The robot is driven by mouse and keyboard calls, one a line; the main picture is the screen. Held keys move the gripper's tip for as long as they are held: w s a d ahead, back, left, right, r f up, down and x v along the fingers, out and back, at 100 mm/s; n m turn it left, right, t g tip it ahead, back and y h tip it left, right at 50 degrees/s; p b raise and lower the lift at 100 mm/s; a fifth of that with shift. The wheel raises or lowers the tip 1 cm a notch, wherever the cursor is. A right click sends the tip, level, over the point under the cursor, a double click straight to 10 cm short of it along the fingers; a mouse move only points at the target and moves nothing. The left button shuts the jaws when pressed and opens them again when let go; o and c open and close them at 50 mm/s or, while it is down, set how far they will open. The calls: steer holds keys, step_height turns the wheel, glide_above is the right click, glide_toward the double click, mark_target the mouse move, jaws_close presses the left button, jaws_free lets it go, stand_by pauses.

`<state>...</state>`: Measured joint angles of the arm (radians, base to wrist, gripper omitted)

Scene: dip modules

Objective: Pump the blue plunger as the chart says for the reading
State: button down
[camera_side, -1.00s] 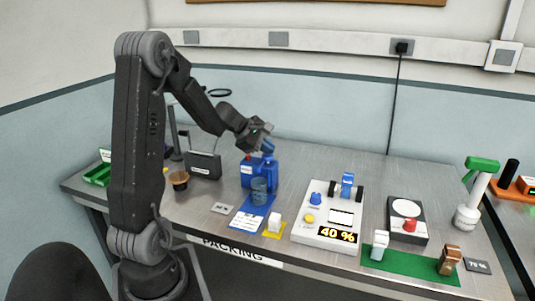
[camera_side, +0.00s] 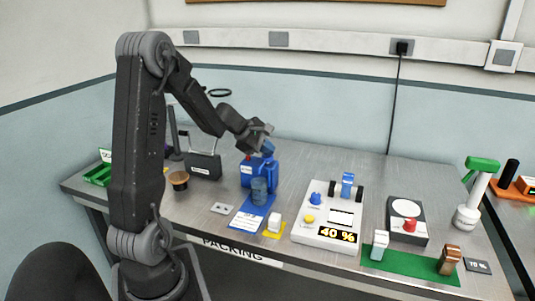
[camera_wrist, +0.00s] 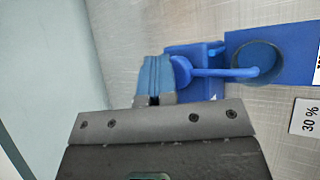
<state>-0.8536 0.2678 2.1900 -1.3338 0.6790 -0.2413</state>
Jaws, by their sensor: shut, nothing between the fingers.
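The blue pump dispenser (camera_side: 246,178) stands near the middle of the bench. Its plunger head and spout show in the wrist view (camera_wrist: 205,73). The spout reaches over a blue cup (camera_side: 259,190), which also shows in the wrist view (camera_wrist: 258,62). My gripper (camera_side: 266,146) is shut and empty, directly over the pump top; in the wrist view its fingertips (camera_wrist: 154,78) are beside the plunger head. Whether they touch it I cannot tell. A white instrument (camera_side: 312,226) displays 40 %. A small white printed sheet, perhaps the chart (camera_side: 246,220), lies on the blue mat before the cup.
A white block on a yellow pad (camera_side: 274,225) stands right of the mat. A brown cup (camera_side: 179,180) and dark box (camera_side: 204,166) stand left. A green mat (camera_side: 410,266) with two stamp-like objects, a black device (camera_side: 420,233) and a spray bottle (camera_side: 468,215) are right.

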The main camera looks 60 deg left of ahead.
steer(key=shift+r, duration=1.1)
steer(key=shift+r, duration=2.55)
step_height(320, 180, up, 4)
steer(key=shift+f, duration=0.1)
stand_by(0.5)
steer(key=shift+f, duration=0.15)
glide_above(267, 157)
steer(key=shift+w+a+f, duration=0.1)
steer(key=shift+f, duration=4.2)
steer(key=shift+f, duration=0.15)
